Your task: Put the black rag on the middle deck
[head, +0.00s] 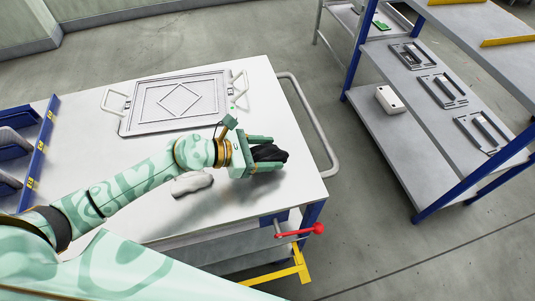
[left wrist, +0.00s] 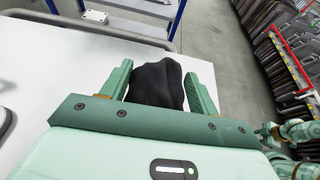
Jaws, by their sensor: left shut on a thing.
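The black rag (head: 268,154) is crumpled between the fingers of my left gripper (head: 266,154), which is shut on it above the right part of the white cart top. In the left wrist view the black rag (left wrist: 157,84) fills the space between the two green fingers of the left gripper (left wrist: 160,90). The cart's middle deck (head: 200,243) shows only in part below the top, near its front edge. My right gripper is not in the head view; whether the green parts at the right of the wrist view belong to it, I cannot tell.
A red lever (head: 305,231) and a yellow bracket (head: 285,275) stick out at the cart's front corner. A blue-posted shelf (head: 430,120) stands right, across open floor.

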